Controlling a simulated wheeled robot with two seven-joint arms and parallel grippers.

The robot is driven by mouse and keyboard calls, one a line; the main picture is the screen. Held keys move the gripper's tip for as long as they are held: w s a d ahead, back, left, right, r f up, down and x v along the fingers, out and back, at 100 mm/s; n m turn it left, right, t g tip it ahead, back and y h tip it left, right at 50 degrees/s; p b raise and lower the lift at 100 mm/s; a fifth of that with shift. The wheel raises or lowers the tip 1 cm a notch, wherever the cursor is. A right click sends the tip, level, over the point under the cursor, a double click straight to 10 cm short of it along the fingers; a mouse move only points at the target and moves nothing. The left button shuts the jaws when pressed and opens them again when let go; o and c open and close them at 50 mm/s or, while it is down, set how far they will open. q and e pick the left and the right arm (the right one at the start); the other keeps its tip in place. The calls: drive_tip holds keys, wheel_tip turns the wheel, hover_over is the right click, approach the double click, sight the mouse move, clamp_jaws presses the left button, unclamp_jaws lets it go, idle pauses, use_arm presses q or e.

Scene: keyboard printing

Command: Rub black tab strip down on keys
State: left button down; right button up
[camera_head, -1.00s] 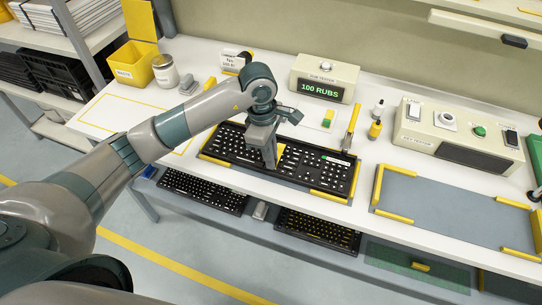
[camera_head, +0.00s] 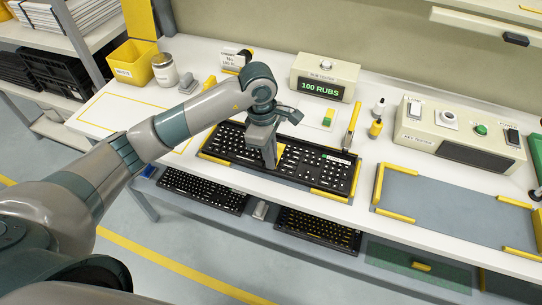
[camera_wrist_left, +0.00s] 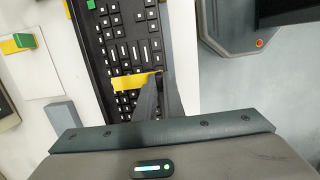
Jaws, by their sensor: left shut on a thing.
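The black keyboard (camera_head: 233,150) with white-marked keys lies flat on the white bench between yellow corner guides. It also shows in the left wrist view (camera_wrist_left: 118,30). My left gripper (camera_head: 270,162) points down onto the middle of the keyboard and hides some keys. In the left wrist view, my left fingers (camera_wrist_left: 163,92) are shut at the right end of a short yellow strip (camera_wrist_left: 132,82), which lies across the keys. I cannot make out a separate black strip against the dark keys. My right gripper is not in view.
A rub tester (camera_head: 325,75) reading "100 RUBS" stands behind the keyboard. A key tester (camera_head: 460,135) and a grey mat (camera_head: 450,207) with yellow guides are to the right. Other keyboards (camera_head: 203,190) lie on the lower shelf. A yellow bin (camera_head: 133,65) stands at the left.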

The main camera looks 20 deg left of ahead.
use_arm(q)
drive_tip(key=shift+f, duration=0.1)
drive_tip(key=c, duration=1.8)
unclamp_jaws()
drive_tip(key=shift+r+p, duration=1.2)
drive_tip(key=shift+r, duration=2.3)
